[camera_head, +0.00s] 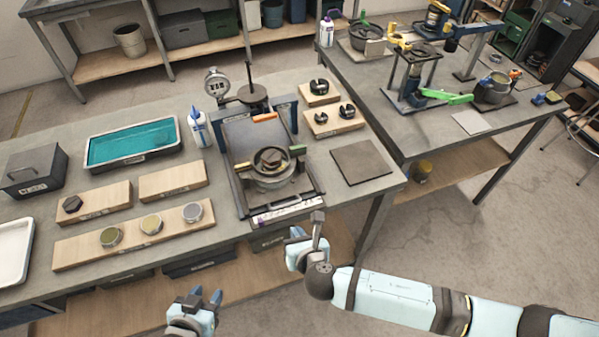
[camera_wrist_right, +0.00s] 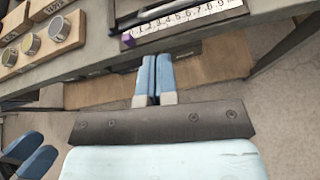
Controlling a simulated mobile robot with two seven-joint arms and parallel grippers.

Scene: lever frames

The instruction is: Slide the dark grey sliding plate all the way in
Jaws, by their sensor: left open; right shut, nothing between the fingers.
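The dark grey sliding plate (camera_head: 240,134) lies in a long framed fixture on the table, between dark side rails. My left gripper (camera_head: 206,294) is open and empty, lower left, off the table.
Wooden boards with metal pieces (camera_head: 133,235), a teal tray (camera_head: 130,148) and a white bottle (camera_head: 199,127) stand left of the fixture. A flat dark square (camera_head: 361,163) lies to its right. A dial gauge (camera_head: 216,86) stands behind. A second table (camera_head: 430,140) is at right.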

